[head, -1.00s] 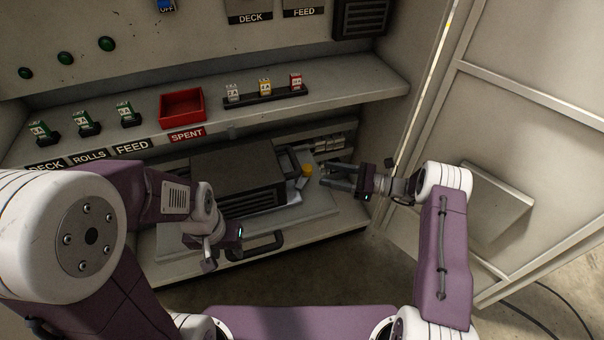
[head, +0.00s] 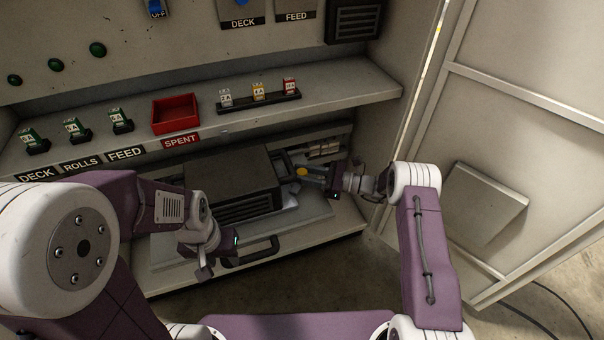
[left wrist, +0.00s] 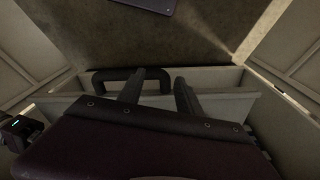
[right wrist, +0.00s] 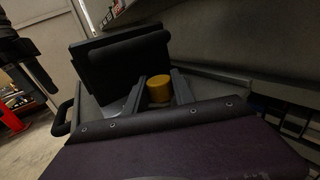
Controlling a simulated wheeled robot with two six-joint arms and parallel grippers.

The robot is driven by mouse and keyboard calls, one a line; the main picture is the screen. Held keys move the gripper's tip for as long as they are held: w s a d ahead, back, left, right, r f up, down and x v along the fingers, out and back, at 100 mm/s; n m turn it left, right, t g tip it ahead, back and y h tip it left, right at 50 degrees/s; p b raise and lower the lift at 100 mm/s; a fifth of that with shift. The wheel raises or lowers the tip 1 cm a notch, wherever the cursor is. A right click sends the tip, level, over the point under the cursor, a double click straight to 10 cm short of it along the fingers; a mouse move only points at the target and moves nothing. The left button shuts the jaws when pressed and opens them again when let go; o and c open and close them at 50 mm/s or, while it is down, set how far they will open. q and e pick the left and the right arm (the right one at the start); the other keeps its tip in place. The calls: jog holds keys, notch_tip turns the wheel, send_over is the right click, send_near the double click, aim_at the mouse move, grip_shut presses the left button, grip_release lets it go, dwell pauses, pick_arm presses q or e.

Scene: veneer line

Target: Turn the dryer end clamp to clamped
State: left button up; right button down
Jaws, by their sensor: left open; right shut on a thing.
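A yellow round knob (head: 301,171) stands right of the dark slatted unit (head: 235,178) on the lower shelf; I take it to be the end clamp's knob. My right gripper (head: 308,179) reaches it from the right. In the right wrist view the yellow knob (right wrist: 159,90) sits between the fingers of my right gripper (right wrist: 160,96), which is shut on it. Which way the clamp is set cannot be told. My left gripper (head: 221,260) is open and empty by the black handle (head: 252,252) at the tray's front. That handle (left wrist: 110,78) partly shows behind its fingers in the left wrist view.
A ledge above holds a red bin (head: 175,114), a rack (head: 259,104) with three small tagged blocks, and green-and-white blocks (head: 73,129) at left. The ledge overhangs the work space. An open cabinet door (head: 500,140) stands at right. Floor is clear in front.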

jog(key=shift+r+m+t+p, duration=0.2)
jog(key=shift+m+t+p, duration=0.15)
jog(key=shift+p, duration=0.35)
jog(key=m+t+h+p, duration=0.2)
jog(key=t+p, duration=0.1)
jog(key=t, duration=0.1)
jog(key=shift+s+m+p, duration=0.1)
jog(key=shift+m+p, duration=0.25)
jog(key=shift+p, duration=0.05)
jog(key=m+t+h+p, duration=0.2)
jog(key=m+t+h, duration=0.1)
jog(key=shift+f+t, duration=0.1)
jog(key=shift+t, duration=0.25)
jog(key=shift+m+t+h+p, duration=0.4)
jog(key=shift+m+t+h, duration=0.75)
jog(key=shift+h, duration=0.55)
jog(key=shift+f+m+h, duration=0.1)
jog(key=shift+m+h, duration=0.15)
jog(key=shift+h, duration=0.05)
jog(key=c, duration=1.1)
grip_release()
jog(key=shift+o, duration=0.2)
